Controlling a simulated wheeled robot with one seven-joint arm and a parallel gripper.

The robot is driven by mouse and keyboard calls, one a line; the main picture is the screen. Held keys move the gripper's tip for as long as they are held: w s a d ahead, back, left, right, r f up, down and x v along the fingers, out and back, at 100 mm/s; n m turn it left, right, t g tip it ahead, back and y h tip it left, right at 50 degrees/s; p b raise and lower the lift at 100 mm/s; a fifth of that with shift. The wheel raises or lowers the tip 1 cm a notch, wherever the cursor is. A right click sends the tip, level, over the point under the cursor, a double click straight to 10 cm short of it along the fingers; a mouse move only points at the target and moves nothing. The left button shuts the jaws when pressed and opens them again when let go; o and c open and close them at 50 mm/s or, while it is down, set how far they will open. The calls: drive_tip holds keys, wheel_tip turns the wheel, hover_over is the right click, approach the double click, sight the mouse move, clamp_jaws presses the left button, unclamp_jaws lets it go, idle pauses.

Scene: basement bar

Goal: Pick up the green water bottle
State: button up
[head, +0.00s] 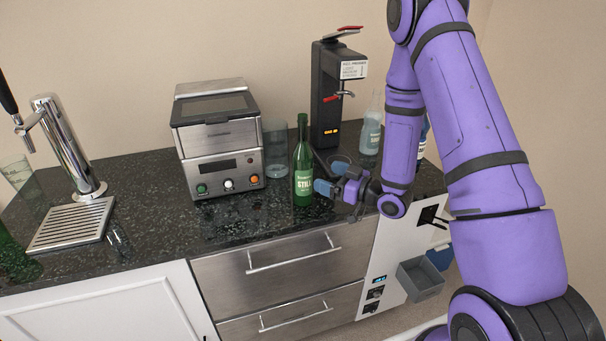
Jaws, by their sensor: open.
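The green water bottle (303,172) stands upright on the dark counter, with a pale label on its front. It is just left of my gripper (327,187). My gripper has blue fingertips, is open and points left at the bottle's lower half. The fingertips are very close to the bottle's right side; I cannot tell whether they touch it. The far finger is partly hidden by the gripper body.
A steel machine (219,139) with knobs and a clear glass (276,150) stand left of the bottle. A black dispenser (327,95) is behind. A beer tap (66,150) is at left. The counter front (245,224) is clear.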

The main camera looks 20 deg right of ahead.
sight(302, 166)
drive_tip(key=x, duration=0.9)
drive_tip(key=shift+c, duration=0.2)
drive_tip(key=c, duration=1.4)
drive_tip(key=shift+c, duration=0.7)
drive_tip(key=shift+w+r, duration=0.1)
drive_tip(key=shift+r, duration=0.05)
